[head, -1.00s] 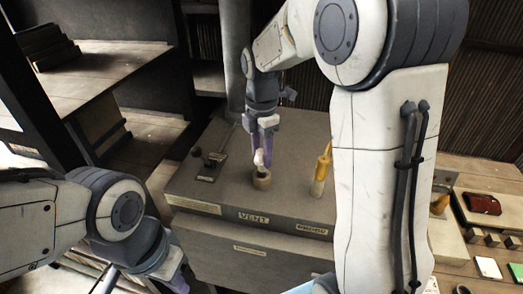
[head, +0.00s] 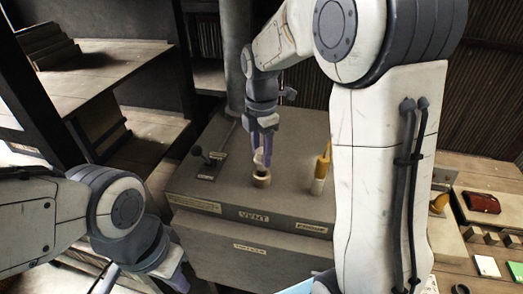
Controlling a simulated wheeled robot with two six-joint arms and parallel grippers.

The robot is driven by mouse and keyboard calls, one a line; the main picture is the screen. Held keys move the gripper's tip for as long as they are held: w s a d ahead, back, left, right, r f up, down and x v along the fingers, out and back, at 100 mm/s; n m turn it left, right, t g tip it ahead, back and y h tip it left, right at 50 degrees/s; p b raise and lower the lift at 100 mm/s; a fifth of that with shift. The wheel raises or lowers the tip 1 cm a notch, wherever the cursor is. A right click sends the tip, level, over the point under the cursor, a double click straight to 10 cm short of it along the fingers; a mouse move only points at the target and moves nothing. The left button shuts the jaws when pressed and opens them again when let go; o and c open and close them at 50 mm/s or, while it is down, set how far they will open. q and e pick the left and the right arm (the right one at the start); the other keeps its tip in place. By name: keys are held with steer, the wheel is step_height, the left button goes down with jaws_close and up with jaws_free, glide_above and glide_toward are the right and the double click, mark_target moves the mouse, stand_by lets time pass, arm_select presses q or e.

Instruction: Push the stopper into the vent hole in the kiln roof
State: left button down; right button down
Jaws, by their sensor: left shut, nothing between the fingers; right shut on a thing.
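The kiln roof (head: 222,204) is a grey slab with a "VENT" label on its front edge. The vent hole is a short tan collar (head: 262,181) standing on the roof, with a dark opening. My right gripper (head: 260,155) points down just above the collar. It is shut on the pale stopper (head: 259,160), whose lower end is at or just above the opening; I cannot tell whether it touches. My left gripper (head: 179,282) is shut and empty at the bottom, left of the kiln front, partly cut off by the frame.
A yellow-and-white upright piece (head: 321,172) stands on the roof right of the collar. A dark lever on a plate (head: 208,165) sits to the left. A bench at right holds a red item (head: 482,203) and small blocks. The roof around the collar is clear.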

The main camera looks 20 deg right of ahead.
steer(key=shift+f+b, duration=1.4)
steer(key=shift+f, duration=0.9)
stand_by(1.8)
steer(key=c, duration=0.5)
jaws_free()
steer(key=shift+c, duration=0.2)
steer(key=o, duration=0.5)
steer(key=shift+o, duration=0.2)
step_height(320, 180, up, 11)
steer(key=shift+f+b, duration=0.2)
steer(key=shift+b, duration=0.7)
